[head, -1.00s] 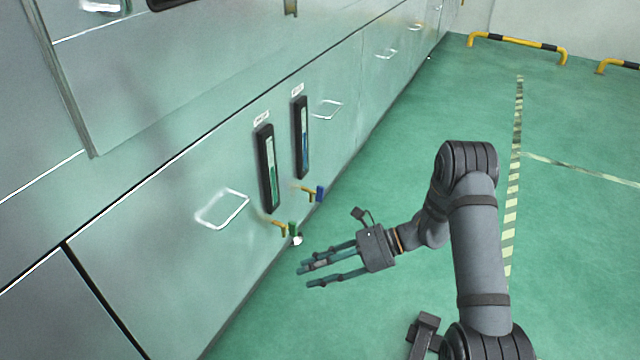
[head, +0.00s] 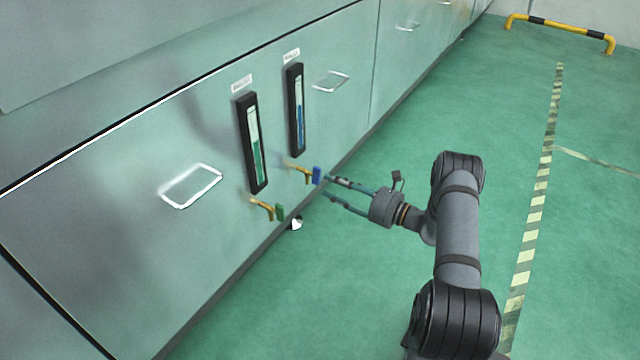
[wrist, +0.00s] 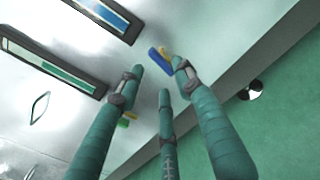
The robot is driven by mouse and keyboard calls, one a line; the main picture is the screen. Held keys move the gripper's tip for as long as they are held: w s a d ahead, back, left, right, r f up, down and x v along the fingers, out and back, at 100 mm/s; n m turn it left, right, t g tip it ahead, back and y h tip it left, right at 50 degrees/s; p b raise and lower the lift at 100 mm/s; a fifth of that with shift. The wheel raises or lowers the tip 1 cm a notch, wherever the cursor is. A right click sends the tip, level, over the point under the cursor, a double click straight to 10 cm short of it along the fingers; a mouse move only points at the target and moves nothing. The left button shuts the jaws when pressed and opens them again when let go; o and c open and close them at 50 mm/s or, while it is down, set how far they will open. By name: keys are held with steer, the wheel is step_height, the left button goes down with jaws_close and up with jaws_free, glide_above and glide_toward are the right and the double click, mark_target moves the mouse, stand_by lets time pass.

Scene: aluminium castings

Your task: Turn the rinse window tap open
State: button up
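Two sight windows in black frames are on the cabinet's side: a left one with green fill (head: 254,145) and a right one with blue fill (head: 297,110). Their labels are too small to read, so I cannot tell which is the rinse window. Below each is a brass tap, one with a green handle (head: 279,212), one with a blue handle (head: 317,175). My gripper (head: 328,187) is open and empty, fingertips close to the blue handle. In the wrist view the blue handle (wrist: 160,64) shows between the spread fingertips; contact is unclear. The green handle (wrist: 123,123) is partly behind a finger.
A wire pull handle (head: 192,186) is on the panel left of the windows, another (head: 331,81) to their right. A small white round thing (head: 296,223) is at the cabinet's foot.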

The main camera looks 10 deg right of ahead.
mark_target(319, 178)
steer(key=b+x, duration=0.1)
steer(key=x, duration=0.4)
steer(key=shift+b, duration=0.3)
jaws_close()
